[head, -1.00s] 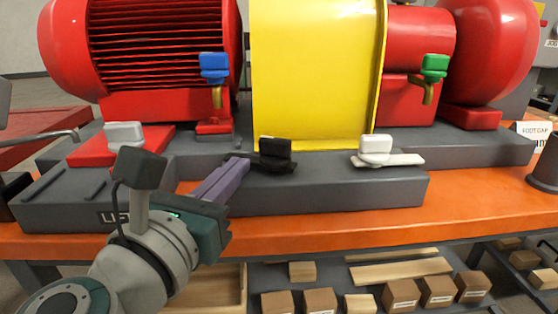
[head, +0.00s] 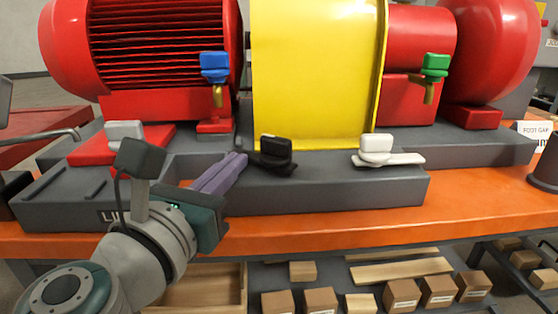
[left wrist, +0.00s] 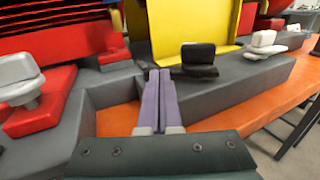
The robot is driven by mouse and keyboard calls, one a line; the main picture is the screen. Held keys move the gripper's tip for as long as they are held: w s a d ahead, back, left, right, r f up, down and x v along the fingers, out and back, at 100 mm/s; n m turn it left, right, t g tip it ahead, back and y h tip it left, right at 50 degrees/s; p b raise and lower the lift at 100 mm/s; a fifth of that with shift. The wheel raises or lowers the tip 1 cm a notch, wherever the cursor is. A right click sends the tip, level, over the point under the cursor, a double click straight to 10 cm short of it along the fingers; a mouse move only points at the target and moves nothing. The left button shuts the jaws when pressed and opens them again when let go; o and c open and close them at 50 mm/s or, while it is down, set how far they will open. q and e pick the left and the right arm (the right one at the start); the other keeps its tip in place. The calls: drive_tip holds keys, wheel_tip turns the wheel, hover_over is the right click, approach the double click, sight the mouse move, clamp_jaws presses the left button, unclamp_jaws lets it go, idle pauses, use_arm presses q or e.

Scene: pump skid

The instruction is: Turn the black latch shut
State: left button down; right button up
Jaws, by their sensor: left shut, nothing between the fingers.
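The black latch (head: 275,150) sits on the grey skid base in front of the yellow guard, with a raised knob and a low flat arm. It also shows in the left wrist view (left wrist: 199,58), right of my fingertips. My left gripper (head: 238,158) is shut and empty, its purple fingers together. Its tips are just left of the black latch in the head view; whether they touch it I cannot tell. In the left wrist view the shut fingers (left wrist: 160,78) point forward, with a gap to the latch. My right gripper is not in view.
A white latch (head: 377,150) stands to the right and a grey latch (head: 124,135) to the left. A blue-handled valve (head: 214,68) and a green-handled valve (head: 435,68) are above. The yellow guard (head: 315,75) rises behind. The orange bench top (head: 340,222) is clear in front.

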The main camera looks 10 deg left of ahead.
use_arm(q)
drive_tip(key=shift+w+a, duration=0.3)
drive_tip(key=shift+w, duration=0.6)
drive_tip(key=shift+w+b, duration=0.3)
drive_tip(key=shift+w, duration=0.9)
